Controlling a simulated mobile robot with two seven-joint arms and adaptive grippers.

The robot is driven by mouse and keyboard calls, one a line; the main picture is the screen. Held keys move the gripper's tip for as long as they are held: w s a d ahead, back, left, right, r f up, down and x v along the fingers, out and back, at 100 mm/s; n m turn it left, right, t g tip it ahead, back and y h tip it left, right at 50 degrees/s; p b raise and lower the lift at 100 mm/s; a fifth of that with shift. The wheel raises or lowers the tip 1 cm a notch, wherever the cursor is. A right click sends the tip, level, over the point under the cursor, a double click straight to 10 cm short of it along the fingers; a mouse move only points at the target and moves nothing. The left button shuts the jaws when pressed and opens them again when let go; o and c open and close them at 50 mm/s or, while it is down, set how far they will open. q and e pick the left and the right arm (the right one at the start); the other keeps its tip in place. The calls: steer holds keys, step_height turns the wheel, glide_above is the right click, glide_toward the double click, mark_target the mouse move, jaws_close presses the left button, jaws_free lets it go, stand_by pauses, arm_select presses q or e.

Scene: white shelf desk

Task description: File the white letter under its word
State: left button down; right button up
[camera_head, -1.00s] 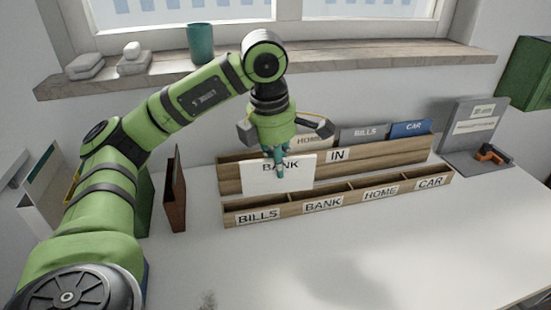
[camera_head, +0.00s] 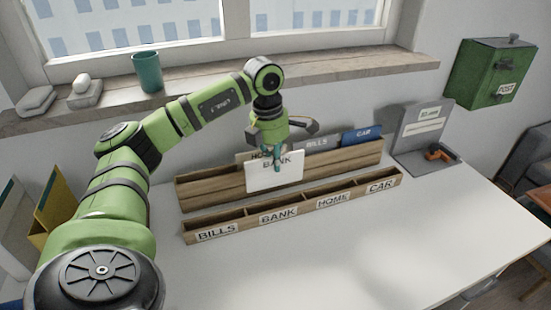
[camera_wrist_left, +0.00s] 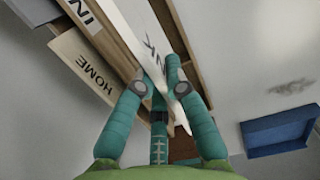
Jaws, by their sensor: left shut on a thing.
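The white letter (camera_head: 270,180), marked BANK, is upright in my left gripper (camera_head: 277,166). In the head view it appears above and just behind the BANK part of the front wooden sorter (camera_head: 225,222), whose labels read BILLS, BANK, HOME and CAR. The left wrist view shows the fingers (camera_wrist_left: 160,88) shut on the letter (camera_wrist_left: 135,30), seen nearly edge-on. Whether its lower edge is inside a compartment is hard to tell. My right gripper is not in view.
A wooden rack (camera_head: 205,192) behind holds a HOME card (camera_wrist_left: 85,66), a grey BILLS card (camera_head: 318,144) and a blue CAR card (camera_head: 362,136). A grey stand (camera_head: 418,135) is at right, a green POST box (camera_head: 490,72) on the wall. The front desk is clear.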

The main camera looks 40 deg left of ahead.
mark_target(274, 185)
arm_select(q)
steer(key=shift+f+b, duration=1.05)
steer(key=shift+f, duration=0.4)
steer(key=shift+f+b, duration=2.65)
steer(key=shift+f, duration=1.35)
steer(key=c, duration=1.2)
jaws_free()
steer(key=r, duration=0.8)
steer(key=s+r, duration=0.1)
steer(key=r, duration=0.3)
steer(key=shift+a, duration=0.2)
